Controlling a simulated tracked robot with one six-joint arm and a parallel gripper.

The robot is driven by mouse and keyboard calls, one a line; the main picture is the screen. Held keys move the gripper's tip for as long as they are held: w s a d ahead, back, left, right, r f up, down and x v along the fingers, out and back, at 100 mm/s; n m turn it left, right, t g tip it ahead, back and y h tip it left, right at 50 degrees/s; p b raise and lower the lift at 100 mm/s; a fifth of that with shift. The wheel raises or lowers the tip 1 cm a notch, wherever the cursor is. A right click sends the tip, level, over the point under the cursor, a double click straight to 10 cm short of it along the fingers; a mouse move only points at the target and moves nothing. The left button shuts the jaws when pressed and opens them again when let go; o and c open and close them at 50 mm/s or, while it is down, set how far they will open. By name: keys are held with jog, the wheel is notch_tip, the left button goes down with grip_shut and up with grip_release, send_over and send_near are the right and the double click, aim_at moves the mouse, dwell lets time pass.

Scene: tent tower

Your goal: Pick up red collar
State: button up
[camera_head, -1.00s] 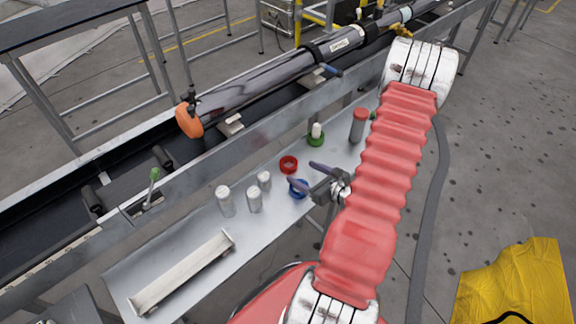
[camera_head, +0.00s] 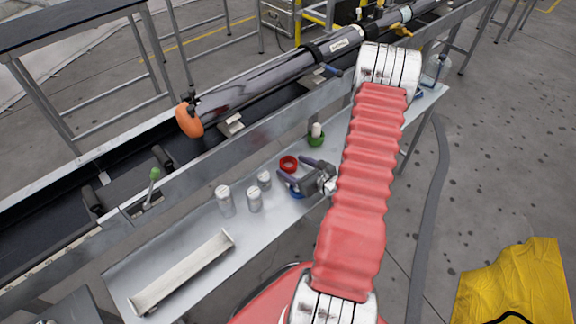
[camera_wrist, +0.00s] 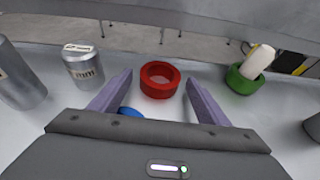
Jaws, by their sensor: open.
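The red collar (camera_head: 289,163) is a short ring lying on the metal shelf. In the wrist view the red collar (camera_wrist: 159,80) lies flat just ahead of the fingertips, roughly centred between them, with nothing gripping it. My gripper (camera_head: 293,169) is open and empty, low over the shelf and right beside the collar. In the wrist view its two purple fingers (camera_wrist: 160,86) stand apart on either side of the collar's line.
A blue collar (camera_wrist: 130,112) is partly hidden under my gripper. Grey cylinders (camera_head: 225,202) stand to the left. A green collar with a white-topped post (camera_head: 316,136) stands behind. A metal tray (camera_head: 182,272) lies at the shelf's front. The conveyor side wall (camera_head: 240,150) runs behind.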

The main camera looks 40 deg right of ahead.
jog(key=shift+w+f, duration=0.15)
jog(key=shift+w, duration=0.25)
jog(key=shift+c, duration=0.2)
jog(key=c, duration=1.2)
notch_tip(320, 180, up, 9)
jog(key=shift+r, duration=0.5)
dwell(0.4)
